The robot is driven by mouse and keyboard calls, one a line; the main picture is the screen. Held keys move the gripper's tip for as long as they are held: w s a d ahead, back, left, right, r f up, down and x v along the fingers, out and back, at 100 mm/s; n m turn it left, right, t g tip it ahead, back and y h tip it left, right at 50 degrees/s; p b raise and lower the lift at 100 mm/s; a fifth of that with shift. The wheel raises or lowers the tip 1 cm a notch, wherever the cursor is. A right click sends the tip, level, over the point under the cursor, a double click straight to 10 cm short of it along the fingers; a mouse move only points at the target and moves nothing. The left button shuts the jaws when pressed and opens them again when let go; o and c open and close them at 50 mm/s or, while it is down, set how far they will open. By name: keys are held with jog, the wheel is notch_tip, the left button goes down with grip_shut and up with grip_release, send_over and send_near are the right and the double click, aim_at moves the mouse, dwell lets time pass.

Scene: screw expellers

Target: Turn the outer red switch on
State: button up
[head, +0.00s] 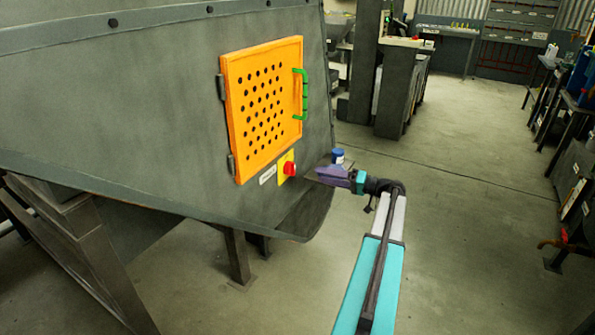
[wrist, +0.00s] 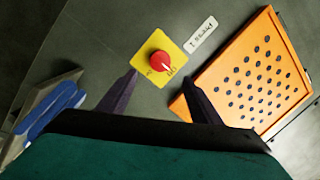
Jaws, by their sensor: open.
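The red switch (head: 290,169) is a round red knob on a yellow square plate (head: 283,160), mounted on the grey machine panel below the orange door. In the wrist view the red knob (wrist: 160,63) sits on its yellow plate (wrist: 176,49), with a white pointer mark and small lettering too small to read. My gripper (wrist: 158,92) is open and empty, its two dark fingers apart on either side below the knob in the picture. In the head view my gripper (head: 312,174) is just right of the switch; contact cannot be seen.
An orange perforated door (head: 240,120) with a green handle (head: 300,95) and hinges is above the switch; it also shows in the wrist view (wrist: 222,82). A white label (head: 267,175) is beside the plate. The floor (head: 470,230) to the right is clear.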

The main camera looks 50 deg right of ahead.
aim_at(291, 168)
jog(key=x, duration=1.1)
jog(key=c, duration=1)
jog(key=shift+c, duration=0.2)
